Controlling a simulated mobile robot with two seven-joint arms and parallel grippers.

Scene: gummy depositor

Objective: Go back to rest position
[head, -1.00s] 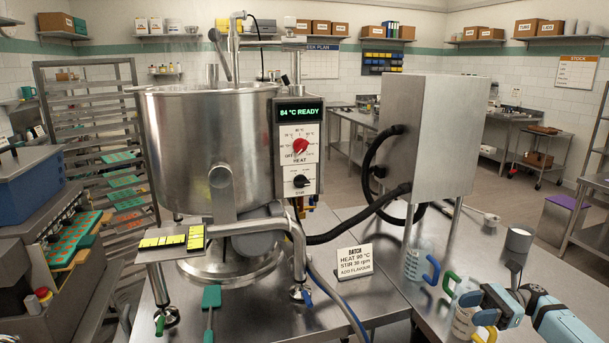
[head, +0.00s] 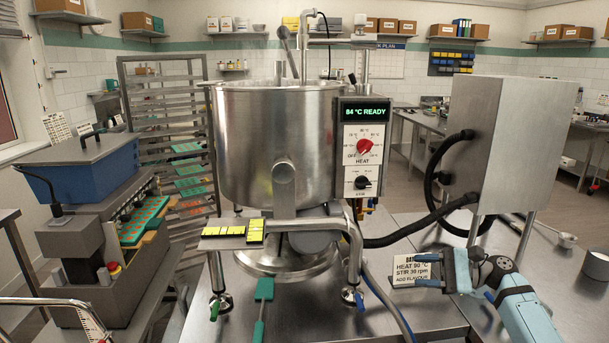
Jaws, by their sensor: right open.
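My right gripper (head: 454,272), pale blue and dark grey, is in the lower right of the head view. Its jaws are open with nothing seen between them. It is above the steel table, beside the small white batch sign (head: 415,268), and overlaps the sign's right edge. My right arm reaches in from the bottom right. My left gripper is not in view. The jugs with coloured handles are not clearly seen now; my right gripper and arm cover part of that area.
A large steel kettle (head: 275,150) stands at the centre, its panel (head: 362,150) reading "84 °C READY". A steel cabinet (head: 515,150) on legs stands right. A depositor machine (head: 85,250) is left. A grey cup (head: 597,265) stands far right.

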